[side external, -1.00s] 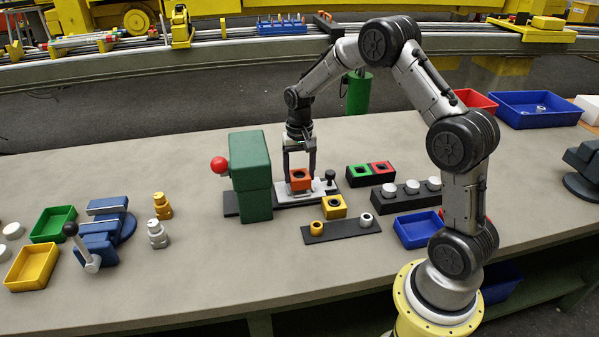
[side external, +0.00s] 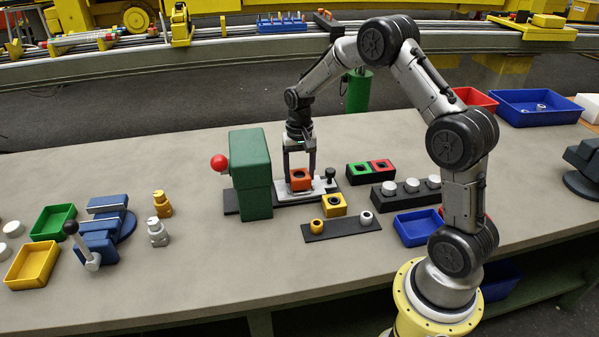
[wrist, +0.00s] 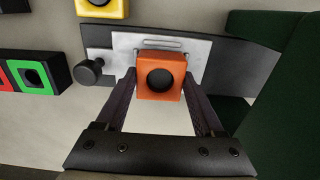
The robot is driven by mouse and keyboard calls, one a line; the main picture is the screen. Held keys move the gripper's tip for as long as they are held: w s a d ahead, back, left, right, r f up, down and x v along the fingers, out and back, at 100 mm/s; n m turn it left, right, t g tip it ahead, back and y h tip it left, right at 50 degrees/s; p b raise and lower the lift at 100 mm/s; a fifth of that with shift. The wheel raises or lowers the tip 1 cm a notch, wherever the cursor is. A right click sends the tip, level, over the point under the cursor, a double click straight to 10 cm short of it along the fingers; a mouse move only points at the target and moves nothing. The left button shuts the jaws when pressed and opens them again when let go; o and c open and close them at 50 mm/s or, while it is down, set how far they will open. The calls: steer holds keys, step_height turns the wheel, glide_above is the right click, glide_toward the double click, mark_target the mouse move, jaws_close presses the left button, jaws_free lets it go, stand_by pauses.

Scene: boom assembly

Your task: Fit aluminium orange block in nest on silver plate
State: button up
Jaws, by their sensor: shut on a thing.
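The orange block (side external: 300,180), a cube with a dark round hole in its top, is between the fingers of my gripper (side external: 299,174). It also shows in the wrist view (wrist: 161,77), where my gripper (wrist: 160,85) is shut on its sides. The block is over the silver plate (side external: 318,187), which also shows in the wrist view (wrist: 197,50) with a slot beside the block. The nest is hidden beneath the block. I cannot tell whether the block is seated in it or just above.
A green press-like housing (side external: 251,175) with a red ball knob (side external: 219,163) stands close left of the plate. A black knob (side external: 330,174) stands at the plate's right end. A yellow block (side external: 333,205) is in front; green and red blocks (side external: 370,172) are to the right.

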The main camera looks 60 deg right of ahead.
steer(key=shift+f, duration=0.45)
stand_by(0.5)
steer(key=o, duration=1.3)
steer(key=shift+o, duration=0.2)
steer(key=shift+r, duration=3.5)
steer(key=s+a+r+n+t, duration=0.4)
steer(key=s+a+r+n, duration=0.2)
steer(key=s+a+r, duration=0.85)
steer(key=s+a+f+n+t, duration=0.1)
steer(key=s+n, duration=0.2)
steer(key=s, duration=0.8)
steer(key=shift+s+t, duration=0.25)
steer(key=shift+t, duration=0.05)
